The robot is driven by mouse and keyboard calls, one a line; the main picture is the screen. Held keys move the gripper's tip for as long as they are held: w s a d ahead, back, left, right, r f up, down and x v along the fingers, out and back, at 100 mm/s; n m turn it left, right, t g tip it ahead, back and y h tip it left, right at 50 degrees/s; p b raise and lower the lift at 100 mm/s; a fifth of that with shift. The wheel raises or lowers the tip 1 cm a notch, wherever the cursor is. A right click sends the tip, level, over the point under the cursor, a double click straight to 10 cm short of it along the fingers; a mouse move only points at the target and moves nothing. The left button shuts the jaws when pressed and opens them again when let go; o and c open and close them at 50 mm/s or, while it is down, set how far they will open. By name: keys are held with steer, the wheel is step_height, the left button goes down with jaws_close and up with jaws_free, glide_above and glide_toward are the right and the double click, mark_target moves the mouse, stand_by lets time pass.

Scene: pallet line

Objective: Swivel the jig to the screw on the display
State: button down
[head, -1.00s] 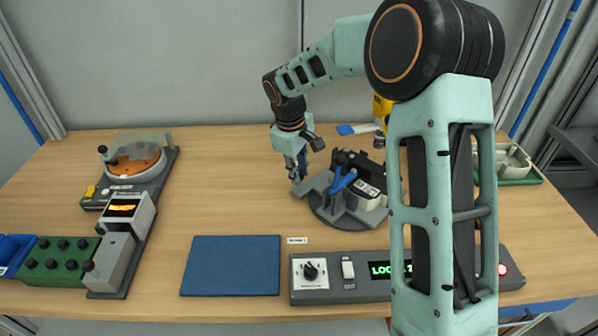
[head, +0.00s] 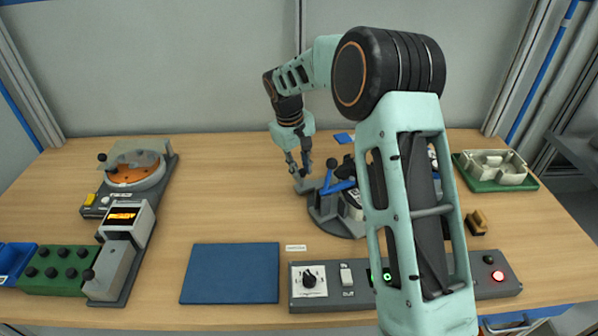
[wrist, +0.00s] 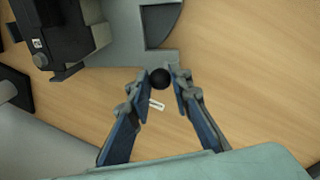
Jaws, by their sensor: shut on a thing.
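The jig (head: 326,222) is a grey swivelling base with a dark and white device and a blue lever (head: 329,178) on it. My gripper (head: 299,174) is at the jig's far left end. In the wrist view, my gripper's fingers (wrist: 161,80) are closed around a round black knob (wrist: 160,78), which stands at the jig's grey arm (wrist: 140,60). The display on the grey console (head: 365,297) is mostly hidden behind my arm; only a sliver of green shows, and its text cannot be read. My arm also covers the jig's right side.
A blue mat (head: 230,273) lies left of the console. A pale tray on a green board (head: 497,170) and a small brown block (head: 477,222) are at the right. The table's middle left is clear.

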steer(key=shift+w+d+r+m+g+p, duration=0.1)
steer(key=shift+w+d+m+p, duration=0.2)
steer(key=shift+w+m, duration=0.25)
steer(key=shift+w+d+f+m+g+p, duration=0.1)
steer(key=shift+w+d+m+p, duration=0.2)
steer(key=shift+w+m, duration=0.2)
steer(key=shift+w+d+r+m+g+p, duration=0.1)
steer(key=shift+w+d+m+p, duration=0.15)
steer(key=shift+w+m, duration=0.25)
steer(key=shift+w+d+m+p, duration=0.65)
steer(key=shift+w+d+m, duration=0.4)
steer(key=shift+m, duration=0.1)
steer(key=shift+d, duration=0.1)
steer(key=c, duration=1.7)
jaws_free()
steer(key=shift+w, duration=0.1)
steer(key=shift+c, duration=0.2)
step_height(320, 180, up, 12)
steer(key=a, duration=0.2)
steer(key=shift+s+a, duration=0.15)
steer(key=shift+s, duration=0.1)
